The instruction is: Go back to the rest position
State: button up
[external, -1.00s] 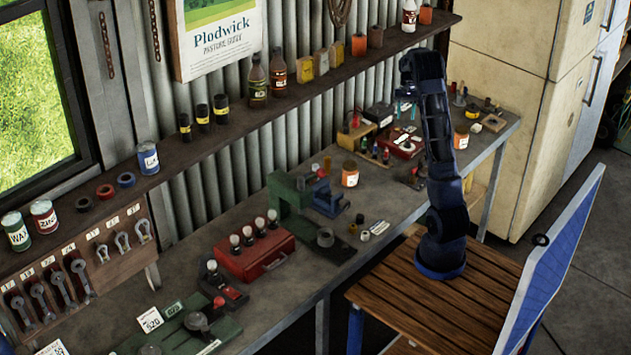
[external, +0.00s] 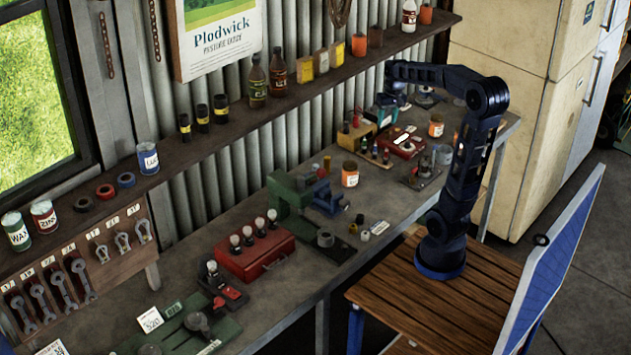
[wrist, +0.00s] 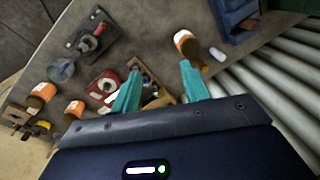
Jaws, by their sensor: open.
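My arm bends at a raised elbow and its forearm reaches left over the workbench (external: 290,290). My gripper (external: 383,114) points down above the back of the bench, near the tan box (external: 352,138) and the red box (external: 404,145). In the wrist view my gripper (wrist: 160,85) has two teal fingers spread apart with nothing held between them. Bench items show beyond the fingers, including the red box (wrist: 104,88). The gripper's own body hides the lower part of the wrist view.
An orange jar (external: 350,174) and a blue vise (external: 328,200) stand left of my gripper. Another orange jar (external: 436,126) is to its right. The wall shelf (external: 240,125) holds bottles and cans behind it. A red toolbox (external: 255,258) sits farther left.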

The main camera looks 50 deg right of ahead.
jog(key=s+a+f+n+t+h, duration=0.1)
jog(key=s+a+n+t, duration=0.2)
jog(key=s+a, duration=1.1)
jog(key=shift+s+a+f+n+t, duration=0.15)
jog(key=shift+s+f+n+t, duration=0.2)
jog(key=shift+s+n, duration=0.6)
jog(key=shift+s+r, duration=0.1)
